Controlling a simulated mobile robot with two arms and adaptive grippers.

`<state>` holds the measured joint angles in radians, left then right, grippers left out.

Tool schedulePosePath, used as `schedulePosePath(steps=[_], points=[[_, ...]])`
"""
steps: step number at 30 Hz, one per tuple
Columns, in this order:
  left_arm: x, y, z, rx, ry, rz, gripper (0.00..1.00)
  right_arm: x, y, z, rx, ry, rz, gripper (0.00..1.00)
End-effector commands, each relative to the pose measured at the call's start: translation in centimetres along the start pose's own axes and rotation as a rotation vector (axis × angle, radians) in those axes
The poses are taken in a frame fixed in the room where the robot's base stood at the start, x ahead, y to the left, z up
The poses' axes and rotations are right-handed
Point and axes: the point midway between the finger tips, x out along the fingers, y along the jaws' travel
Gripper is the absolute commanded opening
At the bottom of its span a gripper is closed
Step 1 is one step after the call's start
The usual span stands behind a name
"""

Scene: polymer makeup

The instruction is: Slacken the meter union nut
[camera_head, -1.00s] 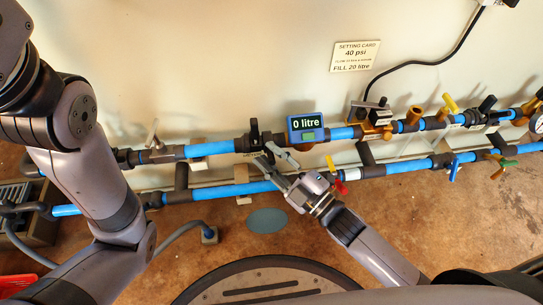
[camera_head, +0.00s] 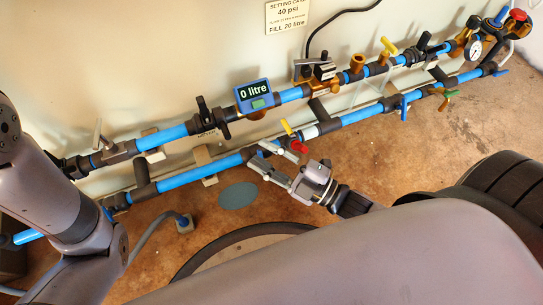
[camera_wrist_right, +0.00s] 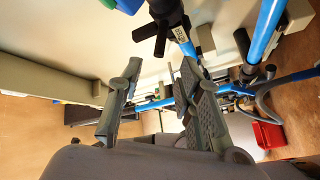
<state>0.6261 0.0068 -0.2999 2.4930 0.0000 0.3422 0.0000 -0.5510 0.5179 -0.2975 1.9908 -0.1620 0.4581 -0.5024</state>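The water meter (camera_head: 254,96) has a blue housing with a screen reading 0 litre and sits on the upper blue pipe. The meter union nut (camera_head: 207,117) is a black nut with wing-like lugs, just left of the meter. It appears as a dark lugged piece at the top of the right wrist view (camera_wrist_right: 163,22). My right gripper (camera_head: 256,155) is open and empty, below and right of the nut, apart from it and overlapping the lower pipe in the head view. Its two spread fingers also show in the wrist view (camera_wrist_right: 160,68). My left gripper is out of frame; only its arm shows.
The lower blue pipe (camera_head: 205,172) runs below the upper pipe (camera_head: 165,137). A red-handled valve (camera_head: 299,144) is close to my right fingers. A valve handle (camera_head: 97,133) stands at the left. A setting card (camera_head: 288,17) hangs on the wall.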

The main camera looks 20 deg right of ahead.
Motion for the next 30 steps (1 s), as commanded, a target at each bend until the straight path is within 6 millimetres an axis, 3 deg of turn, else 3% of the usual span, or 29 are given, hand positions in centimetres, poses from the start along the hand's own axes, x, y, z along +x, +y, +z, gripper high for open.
schedulePosePath(steps=[4,13,17,20,23,25,27,30], points=[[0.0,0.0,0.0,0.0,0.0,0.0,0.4,-1.3,0.0,0.0,0.0,0.0,-0.001,0.33],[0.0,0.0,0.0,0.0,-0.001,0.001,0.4,-1.5,0.0,0.0,-0.001,0.0,0.0,0.33],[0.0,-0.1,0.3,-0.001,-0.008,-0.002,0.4,-1.2,0.7,-0.6,0.008,0.009,0.013,0.26],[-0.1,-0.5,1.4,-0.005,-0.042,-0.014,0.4,0.1,3.5,-3.1,0.049,0.053,0.073,0.19],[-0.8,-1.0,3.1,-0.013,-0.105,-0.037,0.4,2.1,8.7,-7.7,0.129,0.144,0.183,0.12],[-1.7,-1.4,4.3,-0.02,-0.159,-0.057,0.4,3.4,13.2,-11.7,0.198,0.231,0.278,0.08],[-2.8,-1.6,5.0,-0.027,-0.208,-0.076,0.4,4.1,17.4,-15.2,0.262,0.321,0.363,0.03],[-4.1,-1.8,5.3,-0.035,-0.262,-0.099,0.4,4.3,22.0,-19.1,0.333,0.432,0.457,0.0]])
